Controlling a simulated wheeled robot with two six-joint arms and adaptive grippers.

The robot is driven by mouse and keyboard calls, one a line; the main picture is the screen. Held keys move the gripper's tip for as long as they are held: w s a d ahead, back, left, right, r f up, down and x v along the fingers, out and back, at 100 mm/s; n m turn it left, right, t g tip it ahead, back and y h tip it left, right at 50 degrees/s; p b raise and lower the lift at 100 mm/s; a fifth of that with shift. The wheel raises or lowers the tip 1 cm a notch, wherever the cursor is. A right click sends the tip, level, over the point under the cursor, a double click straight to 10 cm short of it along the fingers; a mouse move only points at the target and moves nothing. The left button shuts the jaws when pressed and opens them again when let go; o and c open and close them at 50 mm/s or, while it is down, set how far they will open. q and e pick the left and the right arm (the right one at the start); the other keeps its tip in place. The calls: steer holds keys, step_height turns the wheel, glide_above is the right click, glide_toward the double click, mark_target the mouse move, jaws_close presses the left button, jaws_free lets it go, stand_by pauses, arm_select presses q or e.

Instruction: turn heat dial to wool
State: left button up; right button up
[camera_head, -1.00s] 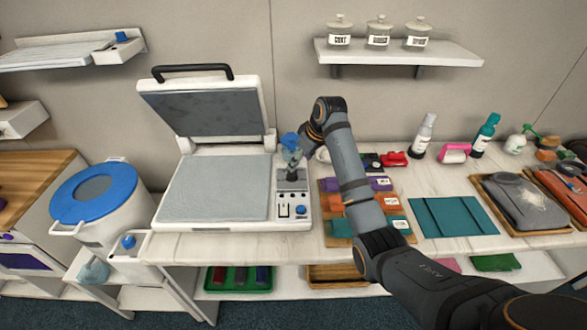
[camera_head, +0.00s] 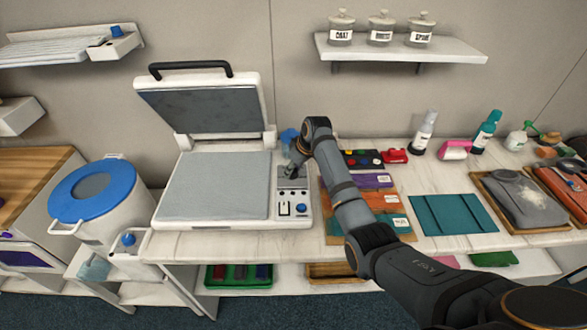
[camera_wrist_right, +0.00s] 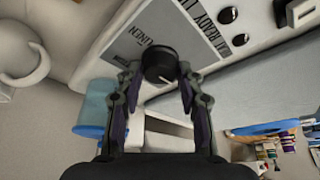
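The heat press (camera_head: 215,186) stands with its lid up, its grey control panel (camera_head: 292,184) on the right side. In the right wrist view, the black heat dial (camera_wrist_right: 159,64) with a light pointer line sits on the lettered panel (camera_wrist_right: 150,32). The lettering is upside down and only partly legible. My right gripper (camera_wrist_right: 160,76) is open, one finger on each side of the dial; I cannot tell whether they touch it. In the head view, my right gripper (camera_head: 295,164) is over the back of the panel and hides the dial. My left gripper is not in view.
Beside the panel are a blue-topped bottle (camera_head: 288,137), colored folded cloths (camera_head: 372,181) and a red item (camera_head: 394,156). A blue-lidded tub (camera_head: 93,190) stands left.

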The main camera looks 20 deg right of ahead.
steer(key=c, duration=0.4)
steer(key=shift+r+m+p, duration=0.15)
steer(key=shift+m+p, duration=0.25)
steer(key=shift+p, duration=0.35)
steer(key=m+p, duration=0.1)
steer(key=p, duration=0.1)
steer(key=m+h+p, duration=0.1)
steer(key=m, duration=0.1)
steer(key=shift+a+r+t+p, duration=0.15)
steer(key=shift+t+p, duration=0.15)
steer(key=shift+p, duration=0.1)
steer(key=shift+m+h+p, duration=0.6)
steer(key=shift+m+p, duration=0.1)
steer(key=shift+m, duration=0.2)
steer(key=m, duration=0.1)
steer(key=m+h+p, duration=0.1)
steer(key=shift+a+f+m, duration=0.15)
steer(key=shift+f+m, duration=0.05)
steer(key=shift+m, duration=0.1)
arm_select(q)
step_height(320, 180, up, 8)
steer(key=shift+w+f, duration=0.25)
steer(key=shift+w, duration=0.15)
arm_select(e)
steer(key=shift+f+m+h, duration=0.1)
steer(key=shift+m+h, duration=0.5)
steer(key=shift+m, duration=1.3)
steer(key=o, duration=1.2)
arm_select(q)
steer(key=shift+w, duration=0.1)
